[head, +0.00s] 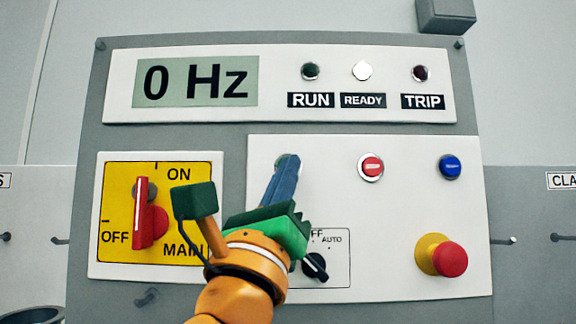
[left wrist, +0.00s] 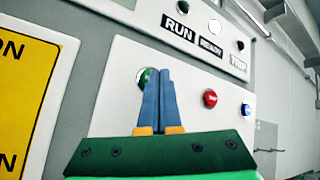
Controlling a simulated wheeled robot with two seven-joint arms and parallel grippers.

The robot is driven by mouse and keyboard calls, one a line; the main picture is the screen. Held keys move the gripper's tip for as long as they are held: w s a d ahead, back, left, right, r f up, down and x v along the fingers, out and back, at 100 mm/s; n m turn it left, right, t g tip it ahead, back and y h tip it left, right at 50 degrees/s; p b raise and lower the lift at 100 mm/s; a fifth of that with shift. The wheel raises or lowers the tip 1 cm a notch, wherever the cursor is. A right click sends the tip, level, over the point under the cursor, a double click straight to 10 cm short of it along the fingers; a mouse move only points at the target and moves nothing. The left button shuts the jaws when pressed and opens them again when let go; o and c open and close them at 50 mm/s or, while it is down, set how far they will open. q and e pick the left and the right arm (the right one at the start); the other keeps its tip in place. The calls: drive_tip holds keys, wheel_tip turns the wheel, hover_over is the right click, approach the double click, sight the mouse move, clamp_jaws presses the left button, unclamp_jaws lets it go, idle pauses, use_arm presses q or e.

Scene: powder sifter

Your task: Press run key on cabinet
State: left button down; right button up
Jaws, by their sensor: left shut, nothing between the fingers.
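The cabinet (head: 88,200) fills the head view. The green run key, with a silvery ring, shows in the left wrist view (left wrist: 144,76) at the top left of the white key panel (head: 400,215), mostly hidden behind my fingertips. My left gripper (head: 288,160) is shut and empty, its blue fingers pointing up at the key. In the left wrist view its tips (left wrist: 159,71) overlap the key's right side; I cannot tell whether they touch it. The display (head: 196,82) reads 0 Hz. The RUN lamp (head: 310,71) is dark green and the READY lamp (head: 362,70) is white. My right gripper is out of view.
A red key (head: 371,166) and a blue key (head: 449,166) lie right of the fingers. A red mushroom button (head: 449,260) protrudes at lower right. A black selector knob (head: 315,267) sits beside my gripper. The red main switch handle (head: 142,215) stands upright on a yellow plate.

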use_arm(q)
drive_tip(key=shift+w, duration=0.25)
idle(0.4)
drive_tip(key=shift+s, duration=0.1)
idle(0.3)
drive_tip(key=shift+s+f+b, duration=0.15)
drive_tip(key=shift+s+b, duration=0.2)
drive_tip(key=shift+s, duration=0.1)
drive_tip(key=shift+s, duration=0.1)
drive_tip(key=s+b, duration=0.2)
drive_tip(key=s, duration=0.3)
idle(0.9)
